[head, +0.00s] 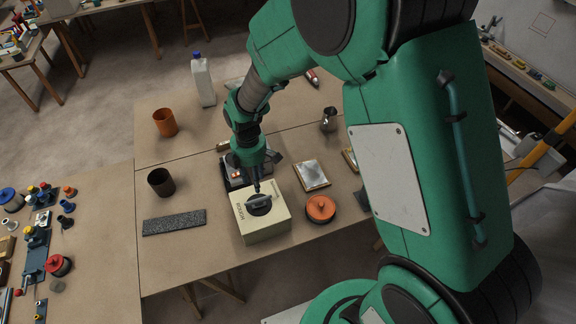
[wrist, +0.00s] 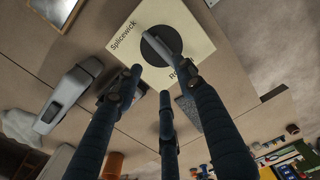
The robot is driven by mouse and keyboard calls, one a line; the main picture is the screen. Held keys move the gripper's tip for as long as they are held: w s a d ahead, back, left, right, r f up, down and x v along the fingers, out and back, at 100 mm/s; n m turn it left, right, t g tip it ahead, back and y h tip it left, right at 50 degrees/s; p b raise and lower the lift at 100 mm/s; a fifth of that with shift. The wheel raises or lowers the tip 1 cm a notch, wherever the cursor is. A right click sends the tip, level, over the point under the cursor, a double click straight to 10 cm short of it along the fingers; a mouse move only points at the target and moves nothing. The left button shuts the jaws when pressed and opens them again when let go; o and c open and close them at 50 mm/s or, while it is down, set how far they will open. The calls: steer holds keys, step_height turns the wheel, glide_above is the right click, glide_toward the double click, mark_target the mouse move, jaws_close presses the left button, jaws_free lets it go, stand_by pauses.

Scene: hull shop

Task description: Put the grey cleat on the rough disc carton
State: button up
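The carton (head: 262,229) is a cream box on the bench, with "Splicewick" and partly hidden lettering beginning "Ro" on its top in the wrist view (wrist: 122,22). A black round patch (wrist: 163,55) marks its top. A slim grey bar, seemingly the grey cleat (head: 259,199), lies across this patch; it also shows in the wrist view (wrist: 158,47). My gripper (head: 257,187) points down just above it. In the wrist view my gripper's three fingers (wrist: 163,80) are spread, with nothing clearly held between them. The right fingertip overlaps the bar's near end; I cannot tell whether they touch.
An orange round tin (head: 320,209) and a silver plate (head: 311,175) stand right of the carton. A dark speckled strip (head: 174,223) and a dark cup (head: 161,182) are to the left. A grey device (wrist: 68,95) stands close by.

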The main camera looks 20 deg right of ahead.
steer(key=s+d+r+m+t, duration=0.1)
steer(key=s+d+r+m, duration=0.15)
steer(key=r, duration=0.45)
steer(key=s+d+r+m+t, duration=0.1)
steer(key=s+r+m, duration=0.2)
steer(key=r, duration=0.4)
steer(key=s+d+r+m+t, duration=0.1)
steer(key=s+d+r+m, duration=0.15)
steer(key=r, duration=0.45)
steer(key=s+d+r+m+t, duration=0.1)
steer(key=s+d+r+m, duration=0.1)
steer(key=s+r+m, duration=0.3)
steer(key=s+d+r+m+t, duration=0.1)
steer(key=s+r+m, duration=0.4)
steer(key=s, duration=0.5)
steer(key=shift+s+d+r+t, duration=0.2)
steer(key=shift+d+r+t, duration=0.2)
steer(key=shift+d, duration=0.35)
steer(key=shift+f, duration=0.15)
step_height(320, 180, down, 6)
steer(key=b, duration=0.6)
